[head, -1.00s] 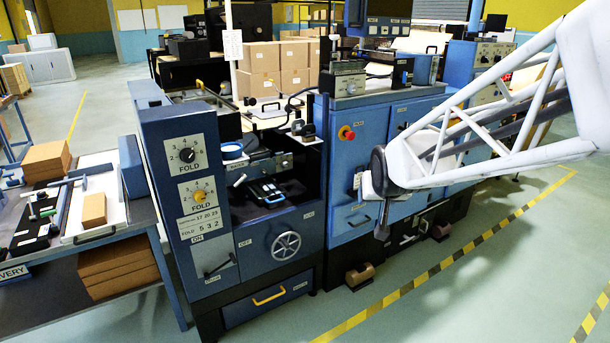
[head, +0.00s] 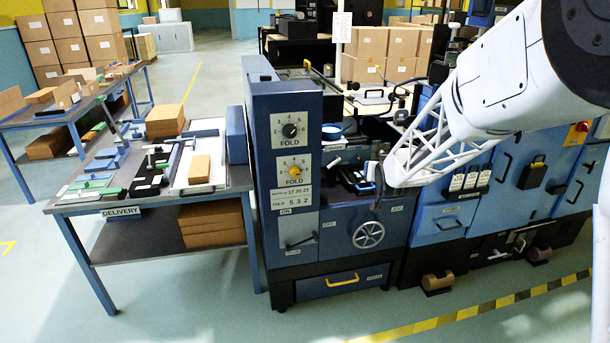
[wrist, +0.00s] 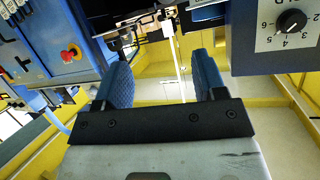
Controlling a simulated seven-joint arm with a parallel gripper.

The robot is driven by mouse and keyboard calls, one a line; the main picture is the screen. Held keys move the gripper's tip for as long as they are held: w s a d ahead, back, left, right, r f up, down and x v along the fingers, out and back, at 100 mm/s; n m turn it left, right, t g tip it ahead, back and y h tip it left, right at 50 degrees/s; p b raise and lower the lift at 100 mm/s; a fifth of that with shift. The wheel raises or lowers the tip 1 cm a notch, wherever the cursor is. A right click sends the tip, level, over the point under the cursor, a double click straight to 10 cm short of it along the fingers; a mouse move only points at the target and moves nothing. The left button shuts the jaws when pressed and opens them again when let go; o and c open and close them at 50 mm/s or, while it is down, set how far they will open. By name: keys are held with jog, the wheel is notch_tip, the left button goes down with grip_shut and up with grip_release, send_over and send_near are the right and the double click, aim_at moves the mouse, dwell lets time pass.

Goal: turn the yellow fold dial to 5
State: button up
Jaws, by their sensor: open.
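The yellow fold dial (head: 294,171) sits on a white numbered plate on the front of the blue control column, below a black fold dial (head: 290,131). Its pointer setting is too small to read. My gripper (wrist: 161,60) shows in the wrist view with its two blue padded fingers apart and nothing between them. In the head view my arm reaches in from the right and ends right of the dial column, with the fingers not clearly visible. In the wrist view, the black dial (wrist: 291,20) is at the upper right; the yellow dial is out of that view.
A card (head: 293,196) below the dials reads "FOLD 5 3 2". A handwheel (head: 368,234) and lever (head: 301,242) are lower on the machine. The delivery table (head: 100,205) stands left. A red button (wrist: 70,53) is left in the wrist view. Floor in front is clear.

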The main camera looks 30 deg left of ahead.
jog(key=w+a+f+n+y, duration=0.1)
jog(key=a+f+y, duration=0.15)
jog(key=a, duration=0.45)
jog(key=a+f+y, duration=0.1)
jog(key=a+f, duration=0.3)
jog(key=a, duration=0.3)
jog(key=n+y, duration=0.2)
jog(key=y, duration=0.1)
send_near(296, 174)
jog(key=a, duration=0.1)
jog(key=shift+w+a+f, duration=0.1)
jog(key=shift+w+a, duration=0.05)
jog(key=shift+w, duration=0.25)
jog(key=shift+w, duration=0.1)
jog(key=shift+x, duration=3.85)
jog(key=shift+w, duration=0.1)
jog(key=c, duration=0.9)
